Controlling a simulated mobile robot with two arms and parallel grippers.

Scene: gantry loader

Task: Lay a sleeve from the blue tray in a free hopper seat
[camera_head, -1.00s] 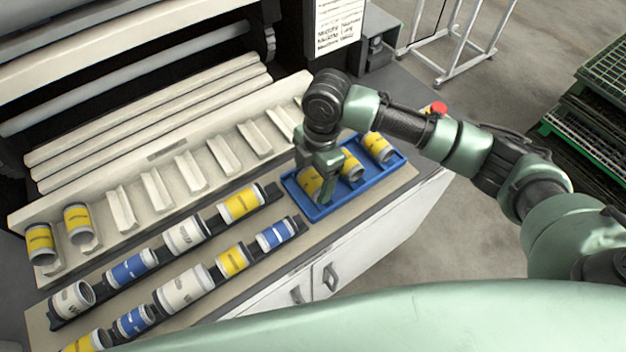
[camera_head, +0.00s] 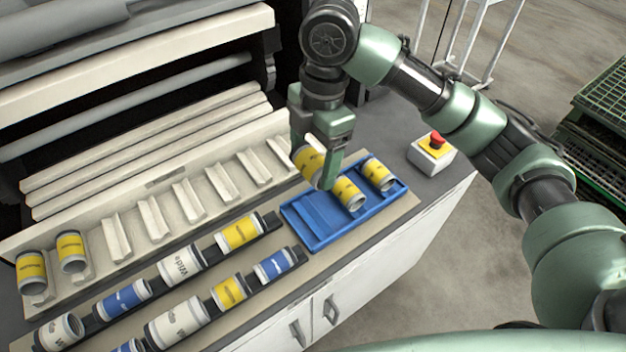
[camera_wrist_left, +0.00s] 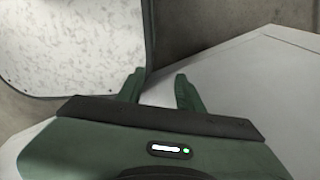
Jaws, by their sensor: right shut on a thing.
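My right gripper (camera_head: 322,166) is shut on a yellow-and-white sleeve (camera_head: 308,163) and holds it above the blue tray (camera_head: 312,240). Two more yellow sleeves, one nearer (camera_head: 347,193) and one farther right (camera_head: 378,173), lie in the tray; its left part is empty. The hopper (camera_head: 168,205) is a pale ledge with a row of V-shaped seats. Two yellow sleeves, (camera_head: 31,272) and (camera_head: 71,250), sit in its leftmost seats. The other seats in view, such as a middle seat (camera_head: 152,217), look empty. My left gripper (camera_wrist_left: 162,92) shows in the left wrist view, fingers apart with nothing between them.
Two dark racks with white, blue and yellow sleeves, one rear (camera_head: 203,248) and one front (camera_head: 203,301), lie in front of the hopper. A red emergency button (camera_head: 436,140) stands right of the tray. Rollers of the machine rise behind the hopper.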

